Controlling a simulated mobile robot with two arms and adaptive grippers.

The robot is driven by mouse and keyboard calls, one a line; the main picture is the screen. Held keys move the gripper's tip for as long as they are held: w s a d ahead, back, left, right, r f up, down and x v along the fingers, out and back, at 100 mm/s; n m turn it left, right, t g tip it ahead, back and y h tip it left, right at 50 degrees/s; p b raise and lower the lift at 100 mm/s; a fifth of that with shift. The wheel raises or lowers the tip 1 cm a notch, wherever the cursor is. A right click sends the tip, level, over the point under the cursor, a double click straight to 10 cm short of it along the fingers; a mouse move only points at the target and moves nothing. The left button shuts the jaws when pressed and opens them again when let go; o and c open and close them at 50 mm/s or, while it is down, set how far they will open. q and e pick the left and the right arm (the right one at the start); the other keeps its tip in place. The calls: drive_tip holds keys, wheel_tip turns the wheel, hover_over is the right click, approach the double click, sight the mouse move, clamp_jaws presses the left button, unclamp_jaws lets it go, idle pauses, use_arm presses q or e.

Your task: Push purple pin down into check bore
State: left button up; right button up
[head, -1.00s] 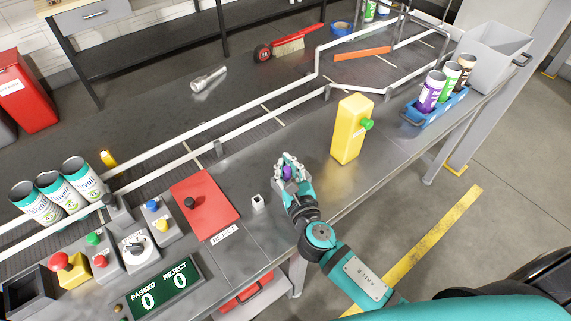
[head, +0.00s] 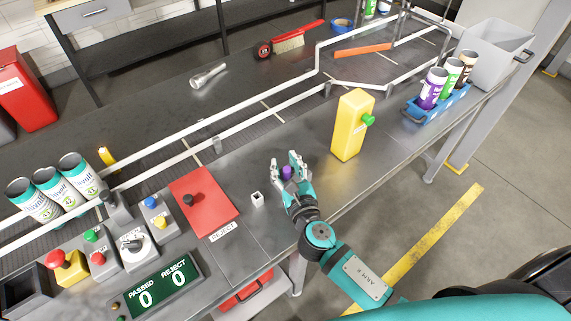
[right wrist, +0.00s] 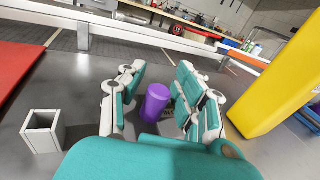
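The purple pin (head: 287,172) stands upright between the fingers of my right gripper (head: 285,161), over the bare metal bench. In the right wrist view the pin (right wrist: 156,102) shows as a smooth purple cylinder, with gaps between it and the finger pads on both sides. My right gripper (right wrist: 157,80) is open around it. The pin's lower end is partly hidden by the gripper, so I cannot tell how deep it sits in a bore. A dark marking shows at its base. My left gripper is not in view.
A small hollow square holder (head: 257,200) stands left of the gripper, beside the red reject plate (head: 203,203). A yellow block with a green knob (head: 350,125) stands to the right. The conveyor rail (head: 250,110) runs behind. Bare bench lies around the pin.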

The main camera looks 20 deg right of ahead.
drive_tip(key=s, duration=1.2)
drive_tip(key=shift+r, duration=0.4)
